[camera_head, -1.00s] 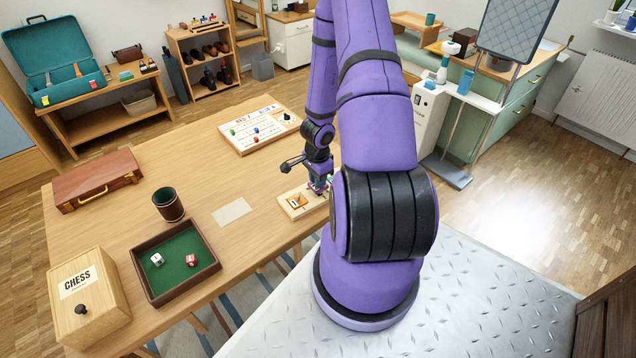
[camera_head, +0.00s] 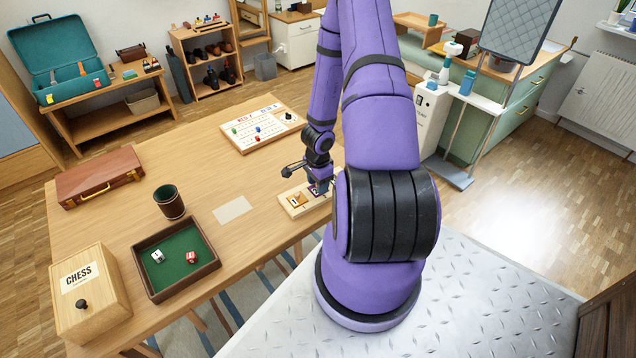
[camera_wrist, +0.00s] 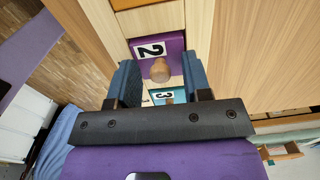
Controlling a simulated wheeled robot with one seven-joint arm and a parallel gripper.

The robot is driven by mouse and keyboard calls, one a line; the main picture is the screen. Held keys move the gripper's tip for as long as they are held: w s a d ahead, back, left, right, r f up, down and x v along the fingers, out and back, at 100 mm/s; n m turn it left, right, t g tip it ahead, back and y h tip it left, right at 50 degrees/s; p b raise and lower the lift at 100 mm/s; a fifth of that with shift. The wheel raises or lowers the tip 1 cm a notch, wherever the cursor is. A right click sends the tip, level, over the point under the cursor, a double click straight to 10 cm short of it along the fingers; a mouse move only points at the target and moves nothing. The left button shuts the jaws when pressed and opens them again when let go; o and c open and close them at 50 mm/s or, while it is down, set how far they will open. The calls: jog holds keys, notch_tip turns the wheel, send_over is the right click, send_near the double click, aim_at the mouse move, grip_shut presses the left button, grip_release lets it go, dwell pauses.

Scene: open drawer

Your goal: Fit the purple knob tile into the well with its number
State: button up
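The purple knob tile (camera_wrist: 175,43) has a white label with a black 2 and a round wooden knob (camera_wrist: 160,71). In the wrist view it lies at the pale wooden board (camera_wrist: 153,20); I cannot tell whether it is seated in a well. My gripper (camera_wrist: 160,80) is open, one dark blue finger on each side of the knob with gaps between. A teal tile (camera_wrist: 177,96) labelled 3 shows partly between the fingers. In the head view my gripper (camera_head: 319,188) is low over the board (camera_head: 293,211), which also holds an orange tile (camera_head: 298,200) labelled 1.
A blank card (camera_head: 232,210), a dice tray (camera_head: 150,287), a brown cup (camera_head: 168,202) and a chess box (camera_head: 110,305) stand left of the board. A game board (camera_head: 245,142) lies behind it. The wooden table (camera_head: 200,150) has clear room between them.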

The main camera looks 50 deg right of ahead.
jog(key=shift+r, duration=0.1)
jog(key=shift+r, duration=6)
jog(key=w+a+r+n+t+y, duration=0.1)
jog(key=w+a+r+n, duration=0.15)
jog(key=a+r, duration=0.4)
jog(key=w+a+r+n+t, duration=0.1)
jog(key=a+r+n, duration=0.3)
jog(key=r, duration=0.5)
jog(key=w+a+r+n+t+y, duration=0.1)
jog(key=w+a+r+n, duration=0.1)
jog(key=a+r+n, duration=0.45)
jog(key=s+a+r+n+t+h, duration=0.1)
jog(key=s+a+r+n, duration=0.3)
jog(key=s+r, duration=0.4)
jog(key=s+a+r+n+t+h, duration=0.1)
jog(key=s+a+r+n, duration=0.3)
jog(key=s+r, duration=0.5)
jog(key=shift+a+r+n, duration=0.3)
jog(key=shift+a+r, duration=0.5)
